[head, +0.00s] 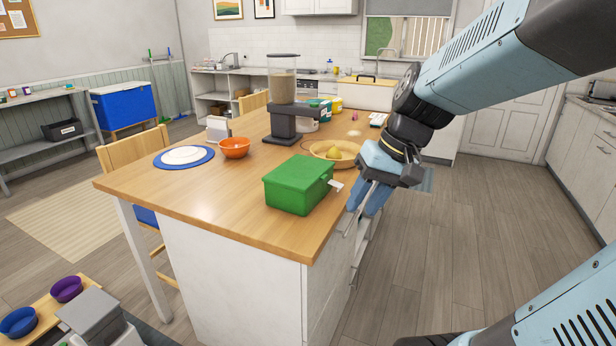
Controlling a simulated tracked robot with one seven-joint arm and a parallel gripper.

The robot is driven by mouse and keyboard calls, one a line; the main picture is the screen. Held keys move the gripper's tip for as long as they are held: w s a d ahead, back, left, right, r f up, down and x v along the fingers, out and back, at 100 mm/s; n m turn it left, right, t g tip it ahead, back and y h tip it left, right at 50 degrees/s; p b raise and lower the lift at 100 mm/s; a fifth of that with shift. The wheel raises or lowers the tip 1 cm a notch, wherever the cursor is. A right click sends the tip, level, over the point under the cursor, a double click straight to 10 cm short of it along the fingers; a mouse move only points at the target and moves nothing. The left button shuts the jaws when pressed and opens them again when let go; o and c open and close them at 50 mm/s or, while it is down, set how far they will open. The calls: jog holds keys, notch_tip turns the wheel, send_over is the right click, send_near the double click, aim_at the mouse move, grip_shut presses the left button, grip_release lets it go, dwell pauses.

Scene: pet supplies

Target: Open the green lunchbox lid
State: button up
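The green lunchbox (294,190) stands on the wooden counter near its right front corner. Its lid (299,171) is down on the box. A small pale tab or latch (336,185) sticks out at its right side. My gripper (356,216) points downward just right of the lunchbox, at the counter's right edge, apart from the box as far as I can see. Thin fingers show at its lower end, but the space between them is too small to judge. Nothing is visibly held.
A tan bowl (348,162) with a yellow item stands behind the lunchbox, close to my arm. An orange bowl (235,147), a blue-rimmed plate (163,162) and a feeder with a clear hopper (282,88) stand farther back. The counter left of the lunchbox is clear.

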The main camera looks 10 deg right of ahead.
jog(key=w+f+m+y, duration=0.2)
jog(key=w+f+y, duration=0.3)
jog(key=w+y, duration=0.5)
jog(key=w+d+f+m+t, duration=0.3)
jog(key=w+d+f+t, duration=0.15)
jog(key=w+d, duration=0.25)
jog(key=w+d+f+m+t, duration=0.3)
jog(key=w+d+f+t, duration=0.1)
jog(key=w+d+t, duration=0.25)
jog(key=shift+g, duration=0.5)
jog(key=x, duration=1.4)
jog(key=shift+d+r, duration=0.1)
jog(key=shift+r, duration=0.05)
jog(key=c, duration=0.6)
grip_shut()
